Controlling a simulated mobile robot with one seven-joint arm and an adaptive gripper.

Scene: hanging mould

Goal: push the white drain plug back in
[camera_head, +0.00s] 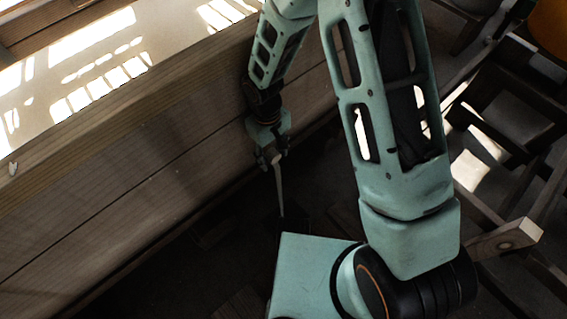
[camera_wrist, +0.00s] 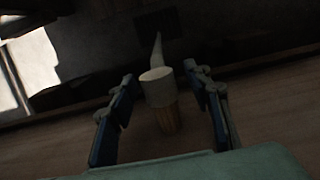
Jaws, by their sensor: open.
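The white drain plug (camera_wrist: 156,88) is a short pale cylinder with a wood-coloured part (camera_wrist: 168,119) below it in the wrist view. My gripper (camera_wrist: 160,80) is open, with one dark blue-padded finger on each side of the plug. Gaps show between the fingers and the plug, so I see no clear contact. In the head view, my gripper (camera_head: 270,155) is low beside the outer face of the wooden vat (camera_head: 150,160). A thin pale streak (camera_head: 279,188) runs down from there, perhaps liquid. How far the plug sits in its hole is hidden.
The vat holds a whitish, sunlit surface (camera_head: 75,72) behind a thick plank rim. Dark wooden frames (camera_head: 510,170) stand at the right. An orange rounded object (camera_head: 550,35) is at the upper right corner. The floor below the vat is dark.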

